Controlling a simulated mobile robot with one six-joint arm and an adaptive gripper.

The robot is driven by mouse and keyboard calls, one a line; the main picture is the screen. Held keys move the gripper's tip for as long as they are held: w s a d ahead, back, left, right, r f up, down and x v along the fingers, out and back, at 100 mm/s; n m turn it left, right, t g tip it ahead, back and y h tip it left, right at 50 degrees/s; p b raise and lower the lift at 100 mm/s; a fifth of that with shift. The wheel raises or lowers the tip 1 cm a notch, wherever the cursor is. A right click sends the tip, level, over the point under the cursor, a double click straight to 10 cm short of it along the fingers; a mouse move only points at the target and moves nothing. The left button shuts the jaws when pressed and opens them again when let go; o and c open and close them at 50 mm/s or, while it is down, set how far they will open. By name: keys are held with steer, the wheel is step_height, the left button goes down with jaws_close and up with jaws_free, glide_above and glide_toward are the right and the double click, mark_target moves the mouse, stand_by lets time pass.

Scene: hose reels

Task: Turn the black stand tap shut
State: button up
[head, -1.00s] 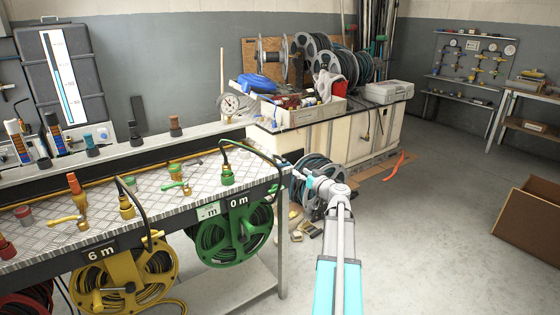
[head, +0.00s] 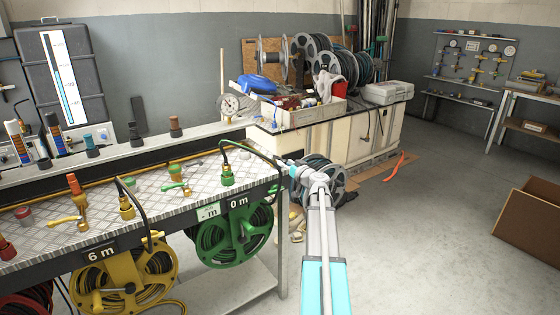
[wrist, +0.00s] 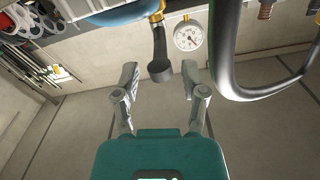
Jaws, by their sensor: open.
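A dark, blunt-ended cylinder on a brass fitting (wrist: 155,15) shows in the wrist view; it may be part of the black stand tap, but I cannot tell for sure. Its dark end (wrist: 159,50) appears between the fingertips of my gripper (wrist: 160,72), ahead of them, with no clear contact. The two fingers are spread apart and empty. In the head view my gripper (head: 284,162) is at the right end of the bench, beside a black hose loop. I cannot clearly pick out the black tap in the head view.
A round gauge (wrist: 188,35) is beside the dark cylinder; it also shows in the head view (head: 230,103). A thick dark hose (wrist: 222,60) curves close on the right in the wrist view. The bench (head: 150,205) carries several taps. Open floor (head: 440,220) is at right.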

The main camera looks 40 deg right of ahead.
mark_target(280, 159)
steer(key=shift+w+d, duration=0.15)
steer(key=shift+w, duration=0.95)
steer(key=shift+w+d, duration=0.1)
steer(key=shift+w, duration=0.95)
jaws_close()
